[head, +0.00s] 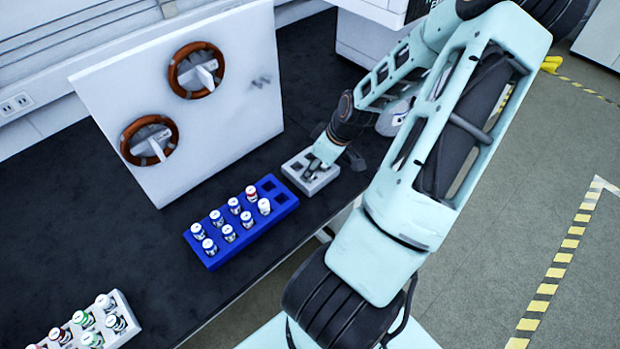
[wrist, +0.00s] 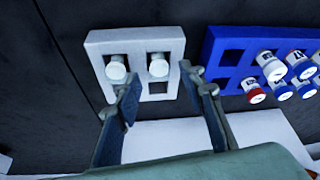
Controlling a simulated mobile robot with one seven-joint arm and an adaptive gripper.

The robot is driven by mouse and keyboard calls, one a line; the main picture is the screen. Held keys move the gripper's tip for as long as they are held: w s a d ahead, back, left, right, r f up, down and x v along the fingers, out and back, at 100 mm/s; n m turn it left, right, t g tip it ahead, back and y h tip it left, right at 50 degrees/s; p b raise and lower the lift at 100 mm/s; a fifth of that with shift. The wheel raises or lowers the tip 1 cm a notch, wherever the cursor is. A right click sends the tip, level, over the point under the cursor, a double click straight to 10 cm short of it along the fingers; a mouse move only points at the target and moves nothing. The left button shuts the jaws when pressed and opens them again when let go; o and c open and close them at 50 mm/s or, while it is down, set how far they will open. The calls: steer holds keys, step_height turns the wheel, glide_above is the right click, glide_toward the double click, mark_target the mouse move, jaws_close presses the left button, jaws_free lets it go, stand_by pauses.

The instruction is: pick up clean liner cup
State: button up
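Two plain white cups, likely liner cups, stand in the back slots of a small light-grey rack (wrist: 97,43): a left cup (wrist: 116,69) and a right cup (wrist: 158,66). I cannot tell which is clean. The rack also shows in the head view (head: 326,181), where my arm covers much of it. My gripper (wrist: 160,75) is open, its fingers pointing at the rack; in the wrist view the right cup appears between them. I see nothing held. A front-right slot (wrist: 158,87) is empty; the front-left area is partly hidden by a finger.
A blue rack (head: 240,246) with several capped vials stands left of the grey rack in the head view. A white rack (head: 127,334) of vials is at lower left. A white panel with two round orange-rimmed ports (head: 225,110) stands behind. The dark bench (head: 100,240) is otherwise mostly clear.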

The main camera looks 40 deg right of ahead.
steer(key=shift+w+a+f, duration=0.1)
steer(key=shift+w+f, duration=0.1)
steer(key=shift+f, duration=0.45)
steer(key=shift+c, duration=0.3)
steer(key=c, duration=0.8)
steer(key=shift+c, duration=0.2)
steer(key=shift+r, duration=0.2)
